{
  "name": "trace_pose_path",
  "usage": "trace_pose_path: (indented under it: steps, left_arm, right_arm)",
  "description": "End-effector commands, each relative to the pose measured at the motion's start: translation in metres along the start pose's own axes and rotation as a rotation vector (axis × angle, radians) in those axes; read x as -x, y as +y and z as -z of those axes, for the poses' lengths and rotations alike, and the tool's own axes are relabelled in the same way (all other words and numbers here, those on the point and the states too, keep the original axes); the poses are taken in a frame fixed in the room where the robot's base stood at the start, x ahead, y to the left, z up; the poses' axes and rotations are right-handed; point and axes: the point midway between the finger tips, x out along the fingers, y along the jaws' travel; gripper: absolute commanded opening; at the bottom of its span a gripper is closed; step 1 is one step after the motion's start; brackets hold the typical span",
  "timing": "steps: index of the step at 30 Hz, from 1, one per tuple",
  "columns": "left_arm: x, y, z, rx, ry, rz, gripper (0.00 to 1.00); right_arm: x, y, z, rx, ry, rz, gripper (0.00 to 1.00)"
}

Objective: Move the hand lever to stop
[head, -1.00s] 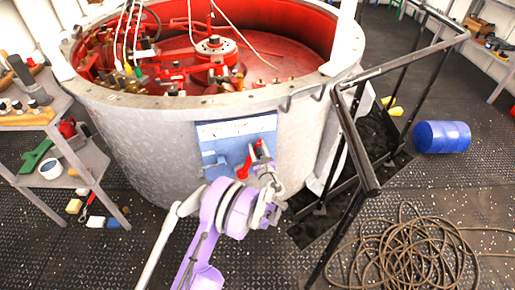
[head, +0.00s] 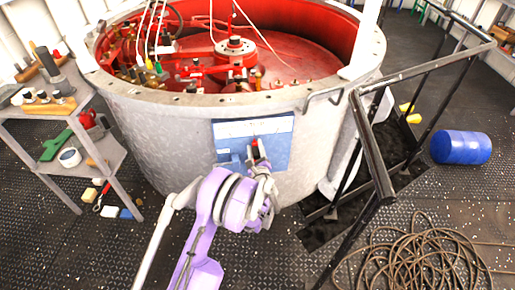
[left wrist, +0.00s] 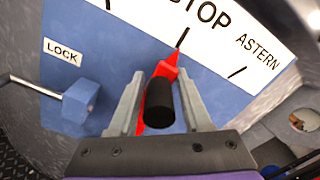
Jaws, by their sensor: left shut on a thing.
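The hand lever (left wrist: 168,68) is red with a black knob (left wrist: 160,102); it also shows in the head view (head: 254,149), partly covered by my gripper. It is mounted on a blue panel (head: 281,152) on the drum's side. In the left wrist view its red tip points at the tick under STOP on the white dial plate (left wrist: 150,14); ASTERN is to the right. My left gripper (left wrist: 160,84) is shut on the lever, one finger each side of it; it also shows in the head view (head: 262,170). My right gripper is not in view.
A blue lock block (left wrist: 80,104) with a metal rod sits left of the lever, beneath a LOCK label. The grey drum (head: 150,135) stands behind. A black railing (head: 368,140) rises at right, with coiled rope (head: 425,255) and a blue barrel (head: 461,147). A shelf (head: 95,160) stands left.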

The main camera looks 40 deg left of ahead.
Motion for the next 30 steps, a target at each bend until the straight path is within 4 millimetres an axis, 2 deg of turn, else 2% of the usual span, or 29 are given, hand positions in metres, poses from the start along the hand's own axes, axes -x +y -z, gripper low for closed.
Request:
trace_pose_path:
  steps: [1,3,14,17,24,30]
  left_arm:
    - [0.000,0.000,0.001,0.005,0.001,-0.001,0.51]
    - [0.000,0.000,0.001,0.003,0.001,-0.001,0.63]
    - [0.004,-0.001,0.001,0.000,0.001,0.001,0.63]
    - [0.015,-0.001,0.001,0.001,0.001,0.002,0.63]
    - [0.064,-0.002,0.001,0.001,0.003,0.003,0.63]
    - [0.096,-0.001,0.001,0.001,0.001,0.001,0.63]
  right_arm:
    - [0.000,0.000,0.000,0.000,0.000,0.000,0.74]
    - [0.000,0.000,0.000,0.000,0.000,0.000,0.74]
    - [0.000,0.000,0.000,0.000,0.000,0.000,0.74]
    - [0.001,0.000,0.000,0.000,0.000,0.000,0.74]
    - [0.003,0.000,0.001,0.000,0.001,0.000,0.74]
    - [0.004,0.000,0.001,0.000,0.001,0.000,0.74]
